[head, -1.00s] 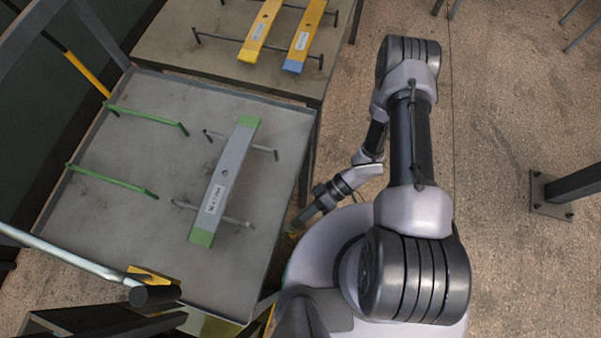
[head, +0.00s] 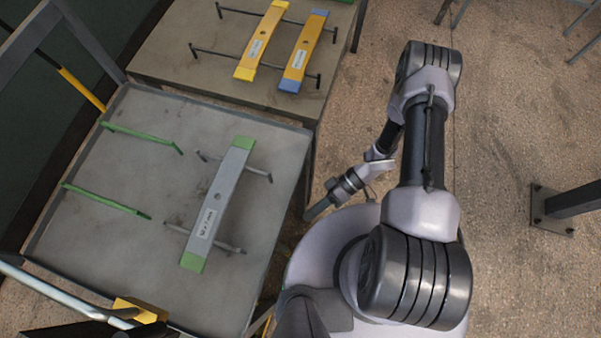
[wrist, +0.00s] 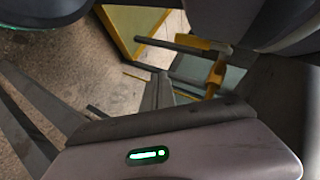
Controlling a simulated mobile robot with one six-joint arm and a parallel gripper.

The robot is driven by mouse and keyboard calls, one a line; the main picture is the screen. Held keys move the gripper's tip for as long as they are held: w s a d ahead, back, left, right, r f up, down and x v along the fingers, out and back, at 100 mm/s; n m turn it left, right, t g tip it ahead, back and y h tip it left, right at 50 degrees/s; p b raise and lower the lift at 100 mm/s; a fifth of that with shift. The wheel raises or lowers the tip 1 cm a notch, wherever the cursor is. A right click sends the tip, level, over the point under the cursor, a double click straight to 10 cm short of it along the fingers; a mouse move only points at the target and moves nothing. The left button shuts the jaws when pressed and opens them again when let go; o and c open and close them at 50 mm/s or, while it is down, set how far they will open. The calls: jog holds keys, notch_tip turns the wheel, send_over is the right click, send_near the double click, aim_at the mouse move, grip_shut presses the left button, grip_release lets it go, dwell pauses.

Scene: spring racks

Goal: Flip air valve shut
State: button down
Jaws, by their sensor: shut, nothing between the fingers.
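My gripper (head: 312,210) hangs low beside my base in the head view, right of the grey tray table. In the wrist view my gripper's narrow grey fingers (wrist: 158,92) are together with nothing between them. Beyond them, to the upper right, a yellow upright piece (wrist: 215,75) crosses grey bars. It looks apart from the fingers. I cannot tell whether it is the air valve, and no valve handle can be made out surely in the head view.
The tray table (head: 215,300) holds a grey spring bar with green ends (head: 217,205) and green rods (head: 105,198). A second table (head: 165,60) carries yellow bars (head: 262,40). A grey pipe (head: 60,300) runs at lower left.

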jog(key=shift+w+d+f, duration=0.1)
jog(key=shift+w+d, duration=0.55)
jog(key=shift+d, duration=0.2)
jog(key=shift+w+d, duration=0.6)
jog(key=shift+d, duration=0.25)
